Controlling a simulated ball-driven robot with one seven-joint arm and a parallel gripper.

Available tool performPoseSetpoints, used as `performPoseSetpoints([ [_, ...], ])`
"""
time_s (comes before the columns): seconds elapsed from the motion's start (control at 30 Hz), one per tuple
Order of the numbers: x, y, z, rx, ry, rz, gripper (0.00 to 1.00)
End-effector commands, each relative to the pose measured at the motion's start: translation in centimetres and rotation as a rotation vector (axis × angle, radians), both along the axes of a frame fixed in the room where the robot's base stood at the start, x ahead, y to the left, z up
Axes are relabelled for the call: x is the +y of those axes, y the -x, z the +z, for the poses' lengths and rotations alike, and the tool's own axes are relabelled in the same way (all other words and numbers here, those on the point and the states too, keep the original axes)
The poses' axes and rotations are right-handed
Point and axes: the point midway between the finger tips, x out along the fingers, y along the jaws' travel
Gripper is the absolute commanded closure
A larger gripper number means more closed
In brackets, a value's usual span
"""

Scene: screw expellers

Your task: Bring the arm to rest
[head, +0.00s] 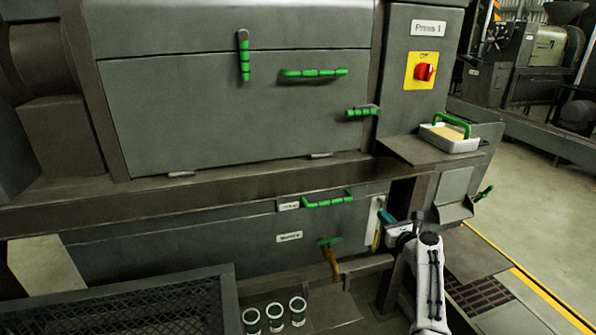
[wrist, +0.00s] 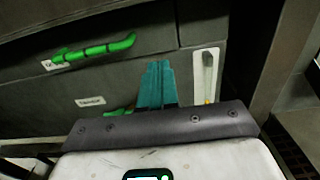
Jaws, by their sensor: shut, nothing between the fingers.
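My white arm (head: 428,270) reaches up from the bottom right of the head view. My gripper (head: 384,215) has teal fingers and points left, in front of the lower panel of the press. In the wrist view my gripper (wrist: 158,68) shows its teal fingers together, with nothing between them. A white gauge strip (wrist: 206,72) on the panel is just right of the fingers there. I cannot tell the exact gap between the fingertips and the panel.
The press has a green drawer handle (head: 328,200), a brown spout with a green valve handle (head: 330,255) and a red switch (head: 424,72). A white tray (head: 449,139) stands on a side shelf. Several cups (head: 275,317) stand below, beside a mesh grate (head: 160,312). Floor is open at right.

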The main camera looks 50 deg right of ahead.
Motion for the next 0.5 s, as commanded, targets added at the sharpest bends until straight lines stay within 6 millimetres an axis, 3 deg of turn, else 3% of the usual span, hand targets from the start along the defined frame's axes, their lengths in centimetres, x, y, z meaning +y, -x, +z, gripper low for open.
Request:
performPoseSetpoints([
  [0.17,0.1,-0.1,0.0,0.002,0.002,0.002,1.0],
  [0.27,2.4,-1.0,-0.5,0.083,0.073,0.065,1.0],
  [0.37,7.2,-2.4,-1.6,0.242,0.229,0.197,1.0],
  [0.5,16.5,-3.4,-4.0,0.516,0.554,0.476,1.0],
])
